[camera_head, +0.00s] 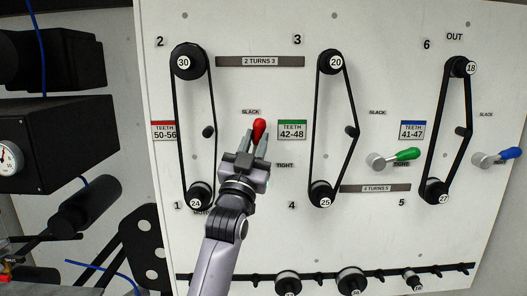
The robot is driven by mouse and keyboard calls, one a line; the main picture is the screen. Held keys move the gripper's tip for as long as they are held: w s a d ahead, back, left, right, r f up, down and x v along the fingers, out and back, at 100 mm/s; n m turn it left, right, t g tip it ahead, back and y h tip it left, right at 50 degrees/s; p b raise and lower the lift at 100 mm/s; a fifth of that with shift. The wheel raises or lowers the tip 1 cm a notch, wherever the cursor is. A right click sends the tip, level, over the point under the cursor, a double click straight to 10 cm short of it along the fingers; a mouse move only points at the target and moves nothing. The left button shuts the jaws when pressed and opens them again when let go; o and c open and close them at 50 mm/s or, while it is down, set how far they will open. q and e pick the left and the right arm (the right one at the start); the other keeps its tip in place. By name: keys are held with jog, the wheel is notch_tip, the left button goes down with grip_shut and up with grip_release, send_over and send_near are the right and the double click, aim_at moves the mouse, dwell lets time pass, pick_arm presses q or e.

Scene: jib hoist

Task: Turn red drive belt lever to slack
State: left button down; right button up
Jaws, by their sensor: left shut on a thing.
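The red lever (259,128) stands on the white panel between the first and second belts, and its tip points up towards the upper SLACK label (251,112). The TIGHT label (285,165) is to its lower right. My left gripper (258,144) is shut on the red lever, and its fingers hide the lower part and the pivot. The red-tagged drive belt (211,100) runs from pulley 30 (184,62) down to pulley 24 (196,203), past a small idler (208,132). My right gripper is not in view.
A green lever (407,154) and a blue lever (510,154) stick out to the right. Several spare pulleys, one of them a dark pulley (352,279), hang on a rail along the bottom. Dark machinery (50,140) stands at the left.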

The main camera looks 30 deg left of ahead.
pick_arm(q)
jog(key=n+y, duration=0.2)
jog(key=shift+s+a+n+b, duration=0.2)
jog(key=shift+a+n+b, duration=0.1)
jog(key=shift+n, duration=0.1)
jog(key=shift+a+n+g+y, duration=0.1)
jog(key=shift+n+g+y, duration=0.2)
jog(key=shift+n+y, duration=0.15)
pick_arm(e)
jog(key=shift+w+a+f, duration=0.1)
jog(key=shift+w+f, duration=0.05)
pick_arm(q)
jog(key=shift+s, duration=0.1)
jog(key=c, duration=0.9)
grip_release()
jog(key=shift+f, duration=0.2)
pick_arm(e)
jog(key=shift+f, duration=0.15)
